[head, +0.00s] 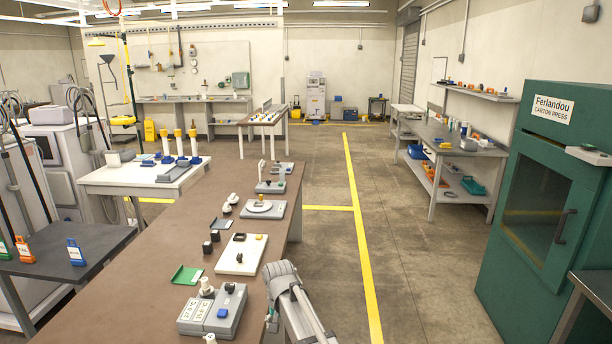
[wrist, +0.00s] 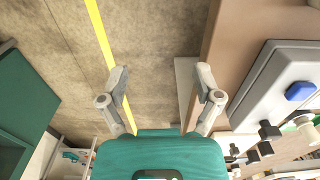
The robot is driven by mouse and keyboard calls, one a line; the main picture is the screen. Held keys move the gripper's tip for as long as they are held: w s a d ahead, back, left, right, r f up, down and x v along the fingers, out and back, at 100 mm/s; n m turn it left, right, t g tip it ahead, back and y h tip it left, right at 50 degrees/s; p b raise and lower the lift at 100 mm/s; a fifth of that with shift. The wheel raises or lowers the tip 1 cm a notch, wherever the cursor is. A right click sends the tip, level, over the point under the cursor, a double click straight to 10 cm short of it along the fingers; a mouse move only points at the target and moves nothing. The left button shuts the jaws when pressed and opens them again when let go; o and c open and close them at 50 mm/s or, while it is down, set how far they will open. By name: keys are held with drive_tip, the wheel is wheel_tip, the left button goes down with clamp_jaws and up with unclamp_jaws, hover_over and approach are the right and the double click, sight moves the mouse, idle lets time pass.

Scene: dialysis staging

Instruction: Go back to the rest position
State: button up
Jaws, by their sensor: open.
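My gripper (wrist: 163,80) is open in the wrist view, with its two grey fingers spread apart and nothing between them. Behind the gap shows bare concrete floor. The brown bench (wrist: 222,52) edge runs just right of the right finger. In the head view a grey part of my arm (head: 293,300) shows at the bottom, over the right edge of the brown bench (head: 190,228). The fingers cannot be made out there.
A grey device (head: 212,311) with a blue button stands on the bench close left of my arm; it also shows in the wrist view (wrist: 268,85). A green carton press (head: 545,210) stands at right. The floor (head: 420,270) between, with a yellow line, is clear.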

drive_tip(key=s+d, duration=0.7)
drive_tip(key=d, duration=0.5)
drive_tip(key=s+d+r, duration=0.1)
drive_tip(key=s+d, duration=0.6)
drive_tip(key=d, duration=0.5)
drive_tip(key=shift+s+n+p, duration=0.15)
drive_tip(key=shift+n+p, duration=0.15)
drive_tip(key=shift+p, duration=0.1)
